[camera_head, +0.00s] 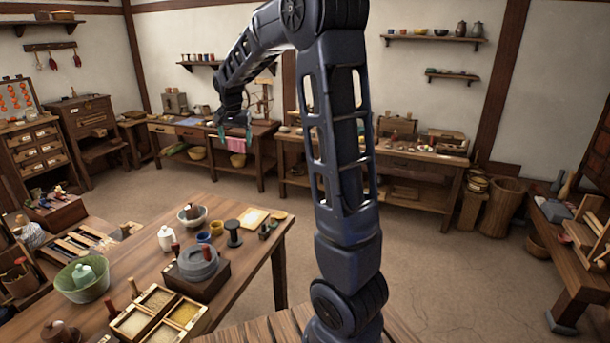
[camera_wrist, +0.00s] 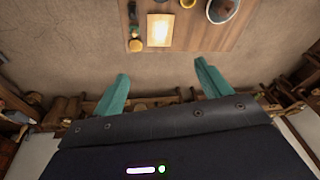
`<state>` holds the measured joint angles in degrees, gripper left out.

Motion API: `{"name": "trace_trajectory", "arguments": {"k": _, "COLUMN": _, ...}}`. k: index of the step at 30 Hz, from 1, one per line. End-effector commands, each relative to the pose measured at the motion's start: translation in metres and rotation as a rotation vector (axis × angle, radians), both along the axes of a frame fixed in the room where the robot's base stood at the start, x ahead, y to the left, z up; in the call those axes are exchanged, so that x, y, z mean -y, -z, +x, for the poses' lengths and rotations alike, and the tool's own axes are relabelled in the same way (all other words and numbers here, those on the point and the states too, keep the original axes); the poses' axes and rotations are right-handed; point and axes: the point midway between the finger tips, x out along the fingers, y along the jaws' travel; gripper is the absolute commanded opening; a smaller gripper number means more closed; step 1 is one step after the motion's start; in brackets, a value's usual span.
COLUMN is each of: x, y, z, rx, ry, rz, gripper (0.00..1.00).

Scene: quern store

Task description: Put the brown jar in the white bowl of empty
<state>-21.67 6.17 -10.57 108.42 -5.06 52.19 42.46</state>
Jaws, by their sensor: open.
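A pale bowl (camera_head: 192,222) stands near the far edge of the wooden table, with something small and dark showing in or just behind it. It is probably the white bowl, and it also shows, cut off, at the top of the wrist view (camera_wrist: 222,9). I cannot pick out the brown jar with certainty. A brown rounded object (camera_head: 60,333) is partly cut off at the lower left. My gripper (camera_head: 234,130) is raised beyond the table's far edge, open and empty. Its teal fingers stand wide apart in the wrist view (camera_wrist: 161,76).
Near the bowl stand a yellow cup (camera_head: 216,227), a blue cup (camera_head: 203,237), a dark spool (camera_head: 234,233) and a white jar (camera_head: 165,238). A grey quern (camera_head: 198,265), a divided grain box (camera_head: 157,318) and a green bowl (camera_head: 82,281) crowd the nearer table. Floor lies clear beyond.

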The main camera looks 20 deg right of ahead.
Motion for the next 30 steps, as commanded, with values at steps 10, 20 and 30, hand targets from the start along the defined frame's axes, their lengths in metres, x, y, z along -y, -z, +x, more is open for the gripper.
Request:
{"name": "trace_trajectory", "arguments": {"k": 10, "x": 0.054, "y": -0.04, "z": -0.109, "rx": 0.034, "ry": -0.134, "rz": 0.013, "gripper": 0.77}}
{"name": "trace_trajectory", "arguments": {"k": 20, "x": 0.087, "y": -0.049, "z": -0.214, "rx": 0.077, "ry": -0.267, "rz": -0.009, "gripper": 0.77}}
{"name": "trace_trajectory", "arguments": {"k": 30, "x": 0.104, "y": -0.031, "z": -0.316, "rx": 0.12, "ry": -0.399, "rz": -0.067, "gripper": 0.77}}
